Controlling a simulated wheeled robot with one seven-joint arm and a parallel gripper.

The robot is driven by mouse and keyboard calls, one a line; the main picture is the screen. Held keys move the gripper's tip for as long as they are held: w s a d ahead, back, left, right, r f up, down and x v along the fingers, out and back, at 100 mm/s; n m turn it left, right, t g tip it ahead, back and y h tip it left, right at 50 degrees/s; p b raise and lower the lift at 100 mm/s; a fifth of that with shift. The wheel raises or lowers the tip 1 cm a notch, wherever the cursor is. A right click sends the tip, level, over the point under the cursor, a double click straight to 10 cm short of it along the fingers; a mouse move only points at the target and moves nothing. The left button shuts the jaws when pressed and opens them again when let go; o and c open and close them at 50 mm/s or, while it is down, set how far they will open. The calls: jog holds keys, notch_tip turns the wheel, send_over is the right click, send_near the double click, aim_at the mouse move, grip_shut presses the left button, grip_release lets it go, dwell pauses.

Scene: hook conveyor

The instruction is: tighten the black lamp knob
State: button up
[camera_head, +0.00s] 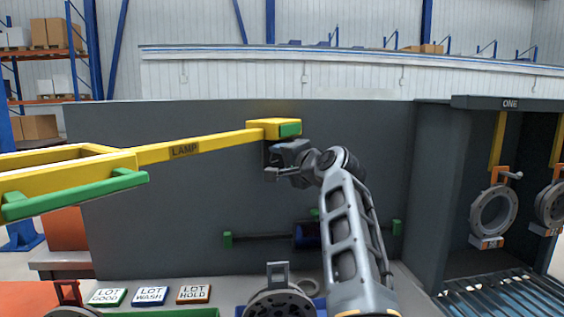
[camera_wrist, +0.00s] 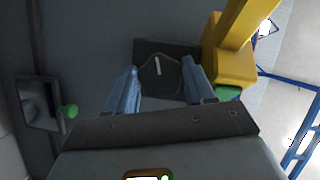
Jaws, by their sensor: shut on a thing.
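The black lamp knob (camera_wrist: 160,76) shows in the wrist view as a dark, many-sided knob with a short white mark that is nearly upright in the picture. The two fingers of my gripper (camera_wrist: 162,88) stand on either side of it and are shut on it. In the head view, my gripper (camera_head: 272,163) is just below the yellow end block (camera_head: 262,127) of the lamp arm (camera_head: 190,149), which is labelled LAMP. The knob is mostly hidden there by my gripper. The yellow block also shows in the wrist view (camera_wrist: 229,62), right of the knob.
A grey panel (camera_head: 130,220) stands behind my arm. A dark bar with green ends (camera_head: 260,237) crosses it low down. Lot plates (camera_head: 150,296) lie on the bench at lower left. At right, rings (camera_head: 493,212) hang on hooks above a roller conveyor (camera_head: 500,297).

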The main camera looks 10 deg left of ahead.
jog(key=shift+f, duration=0.15)
jog(key=o, duration=1)
jog(key=shift+o, duration=0.2)
jog(key=b+v, duration=0.1)
jog(key=v, duration=0.6)
jog(key=shift+s, duration=0.35)
jog(key=shift+d, duration=0.2)
